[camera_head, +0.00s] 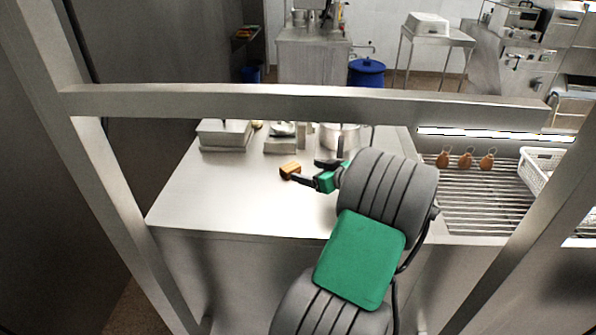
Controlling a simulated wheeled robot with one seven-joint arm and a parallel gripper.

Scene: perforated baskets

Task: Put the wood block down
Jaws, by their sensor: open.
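The wood block (290,169) is a small orange-brown piece on the steel counter (205,190), left of the middle of the picture. My gripper (302,170) is open, with its dark fingers pointing left. One fingertip is close to the block's lower right side; I cannot tell whether it touches. The block looks as if it rests on the counter top. My arm hides part of the counter to the right.
Metal containers (225,134) and a pot (340,136) stand along the counter's back. A slatted rack (480,205) with several brown items and a white perforated basket (540,168) is at right. A metal frame bar (300,103) crosses the view. The counter's left front is clear.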

